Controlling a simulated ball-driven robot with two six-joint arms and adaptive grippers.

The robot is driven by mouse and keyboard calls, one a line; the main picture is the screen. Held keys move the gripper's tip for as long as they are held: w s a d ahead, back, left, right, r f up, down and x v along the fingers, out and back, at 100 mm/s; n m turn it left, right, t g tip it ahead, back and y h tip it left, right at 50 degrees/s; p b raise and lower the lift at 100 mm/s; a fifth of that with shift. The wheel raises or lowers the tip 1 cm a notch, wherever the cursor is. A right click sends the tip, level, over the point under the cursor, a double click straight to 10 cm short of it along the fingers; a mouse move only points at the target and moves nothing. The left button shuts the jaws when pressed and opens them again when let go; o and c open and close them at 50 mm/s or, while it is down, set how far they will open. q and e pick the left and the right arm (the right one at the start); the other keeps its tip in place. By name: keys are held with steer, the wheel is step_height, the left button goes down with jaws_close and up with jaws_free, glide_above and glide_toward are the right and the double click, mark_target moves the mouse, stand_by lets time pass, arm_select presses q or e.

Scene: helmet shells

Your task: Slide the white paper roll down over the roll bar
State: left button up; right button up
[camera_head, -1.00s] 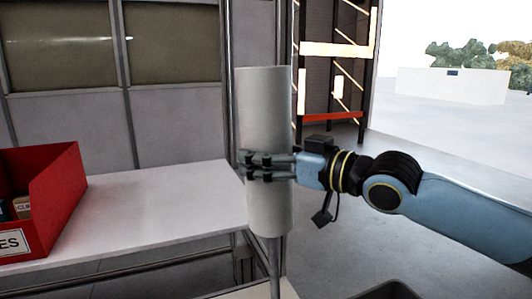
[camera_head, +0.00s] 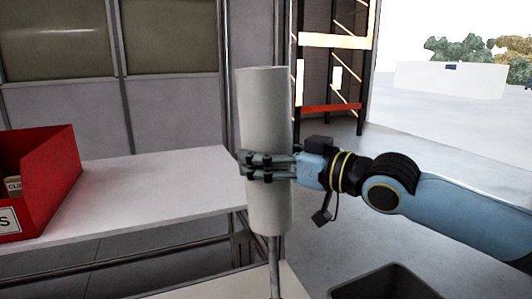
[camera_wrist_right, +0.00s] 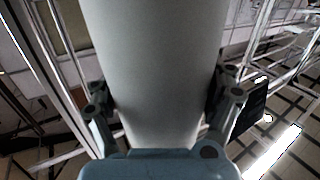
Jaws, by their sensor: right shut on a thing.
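The white paper roll (camera_head: 265,105) stands nearly upright in the head view. My right gripper (camera_head: 245,166) reaches in from the right and is shut around the roll's middle. The roll also fills the centre of the right wrist view (camera_wrist_right: 155,60), with a finger on each side. The thin grey roll bar (camera_head: 274,265) shows below the roll's lower end, in line with it, and runs down to a pale surface. The bar's top is hidden, so I cannot tell whether the roll is around it or in front of it. My left gripper is not in view.
A red bin (camera_head: 50,185) with small boxes sits on the white table (camera_head: 130,190) at the left. A dark open container (camera_head: 385,285) stands at the lower right, below my right arm. Shelving (camera_head: 335,70) stands behind on open grey floor.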

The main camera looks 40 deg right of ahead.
steer(key=b, duration=0.8)
glide_above(273, 258)
steer(key=w, duration=0.1)
steer(key=shift+w+a+f, duration=0.1)
steer(key=shift+f, duration=5)
steer(key=shift+d+f+b, duration=0.15)
steer(key=shift+f+b, duration=2.05)
steer(key=shift+f, duration=0.45)
steer(key=shift+d+f+b, duration=0.15)
steer(key=shift+f+b, duration=2)
steer(key=shift+f, duration=0.5)
steer(key=shift+d+f+b, duration=0.1)
steer(key=shift+f+b, duration=0.75)
steer(key=shift+f, duration=0.25)
steer(key=shift+f+b, duration=0.35)
steer(key=shift+f, duration=0.35)
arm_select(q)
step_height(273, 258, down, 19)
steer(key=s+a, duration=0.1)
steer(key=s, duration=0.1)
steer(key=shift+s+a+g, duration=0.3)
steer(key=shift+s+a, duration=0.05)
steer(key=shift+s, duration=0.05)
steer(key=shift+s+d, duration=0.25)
